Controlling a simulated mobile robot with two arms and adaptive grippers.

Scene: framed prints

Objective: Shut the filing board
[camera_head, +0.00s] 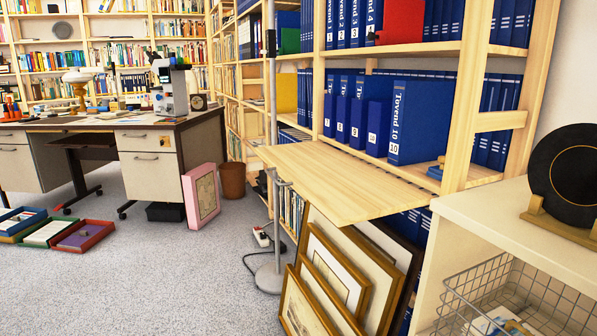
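The filing board (345,184) is a pale wooden flap on the bookcase at the right of the middle. It lies folded down, about level, and juts out from the shelf front into the room. Its back edge runs along the shelf that holds blue binders (402,118), with a dark line like a hinge there. Its top is bare. Neither of my grippers shows in the head view.
Framed prints (335,270) lean below the board. A grey pole stand (272,140) rises by its left edge. A white cabinet (520,225) with a wire basket (520,295) and black disc (565,170) is at right. Carpet (150,285) at left is mostly clear.

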